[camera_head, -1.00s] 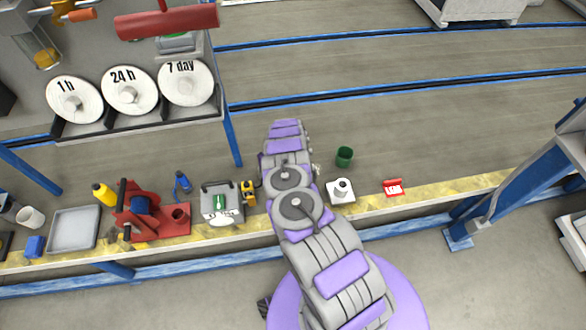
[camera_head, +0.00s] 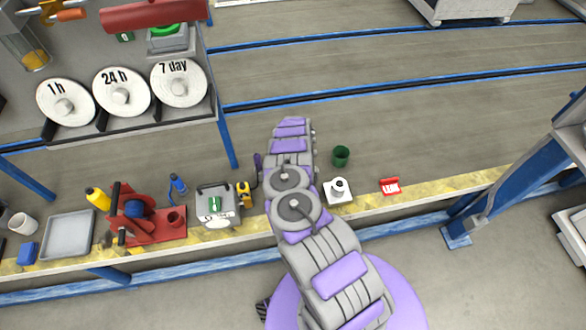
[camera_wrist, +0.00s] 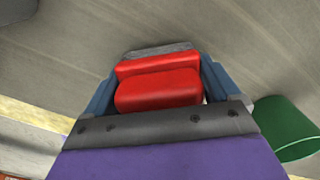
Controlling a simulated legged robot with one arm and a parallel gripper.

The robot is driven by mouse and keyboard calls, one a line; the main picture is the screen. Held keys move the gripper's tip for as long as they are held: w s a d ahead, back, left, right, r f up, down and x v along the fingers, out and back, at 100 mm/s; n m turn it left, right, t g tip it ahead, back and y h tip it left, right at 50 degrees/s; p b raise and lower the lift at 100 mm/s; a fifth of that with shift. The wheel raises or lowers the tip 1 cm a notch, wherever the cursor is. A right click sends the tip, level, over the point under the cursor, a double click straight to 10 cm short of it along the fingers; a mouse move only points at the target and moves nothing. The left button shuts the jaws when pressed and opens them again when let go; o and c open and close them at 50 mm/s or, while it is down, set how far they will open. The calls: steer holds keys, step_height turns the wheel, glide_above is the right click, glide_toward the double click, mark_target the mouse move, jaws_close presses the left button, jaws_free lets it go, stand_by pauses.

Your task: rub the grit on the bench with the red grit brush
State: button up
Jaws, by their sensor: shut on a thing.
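In the wrist view my gripper (camera_wrist: 160,85) is shut on a red block-shaped thing, which I take to be the red grit brush (camera_wrist: 158,90). The brush sits between the two blue fingers, with a dark grey strip along its far edge. In the head view my arm reaches away from me over the bench (camera_head: 440,188), and it hides the gripper and the brush. The bench shows as a grey surface with a worn yellow front strip. I cannot make out any grit in either view. In the wrist view I cannot tell whether the brush touches the surface.
A green cup (camera_head: 341,156) stands right of my arm; it also shows beside the gripper in the wrist view (camera_wrist: 288,125). A white device (camera_head: 338,192) and red item (camera_head: 390,186) stand farther right. A yellow item (camera_head: 243,192) and grey box (camera_head: 217,205) stand left.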

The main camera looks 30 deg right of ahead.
mark_target(318, 170)
steer(key=shift+s+d+b, duration=0.4)
steer(key=shift+d+b, duration=0.05)
steer(key=shift+d, duration=1.1)
steer(key=shift+s+d+b, duration=0.45)
steer(key=shift+d+b, duration=0.05)
steer(key=shift+d, duration=1.1)
steer(key=shift+s+d+b, duration=0.4)
steer(key=shift+d+b, duration=0.05)
steer(key=shift+d, duration=1.1)
steer(key=shift+s+a+r+p, duration=0.1)
steer(key=shift+s+a+p, duration=0.2)
steer(key=shift+s+p, duration=0.25)
steer(key=shift+w+a, duration=0.3)
steer(key=shift+a, duration=0.65)
steer(key=shift+w+a, duration=0.25)
steer(key=shift+a, duration=0.65)
steer(key=shift+w+a+p, duration=0.4)
steer(key=shift+w+a, duration=0.05)
steer(key=shift+a, duration=1.3)
steer(key=shift+w+a+p, duration=0.4)
steer(key=shift+w+a, duration=0.05)
steer(key=shift+a, duration=1.25)
steer(key=shift+w+a+p, duration=0.4)
steer(key=shift+w+a, duration=0.05)
steer(key=shift+a, duration=1.3)
steer(key=shift+d, duration=0.15)
